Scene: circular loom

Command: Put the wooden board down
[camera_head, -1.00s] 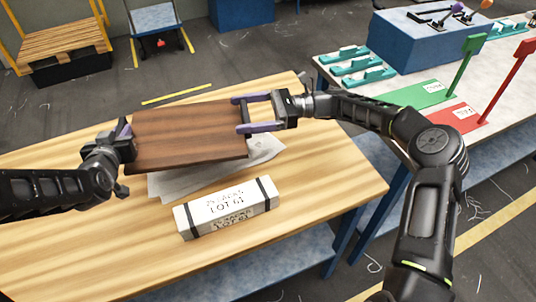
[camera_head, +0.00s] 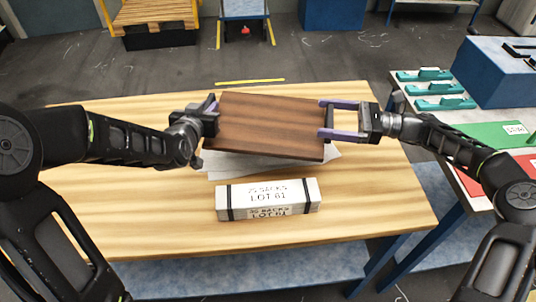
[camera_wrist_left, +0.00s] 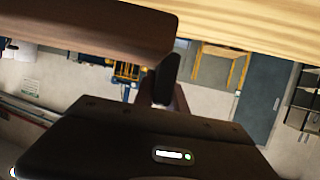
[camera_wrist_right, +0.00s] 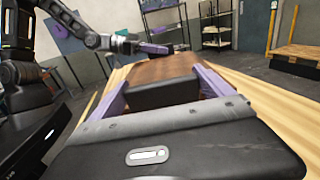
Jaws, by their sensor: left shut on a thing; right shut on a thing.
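The dark brown wooden board (camera_head: 270,126) is held between my two grippers over the light wooden table (camera_head: 130,205). It hides part of the white sheets beneath it; whether it touches them I cannot tell. My left gripper (camera_head: 212,112) is shut on the board's left end. My right gripper (camera_head: 325,120) is shut on its right end, with purple fingers on either side. In the right wrist view the board (camera_wrist_right: 160,70) sits between the purple fingers. In the left wrist view a brown board edge (camera_wrist_left: 90,25) fills the upper left.
White sheets (camera_head: 225,165) lie on the table under the board. A white strapped box (camera_head: 268,199) marked LOT 61 lies in front of them. A second table at right holds a blue box (camera_head: 500,70) and teal pieces (camera_head: 437,88). The table's left and front right are clear.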

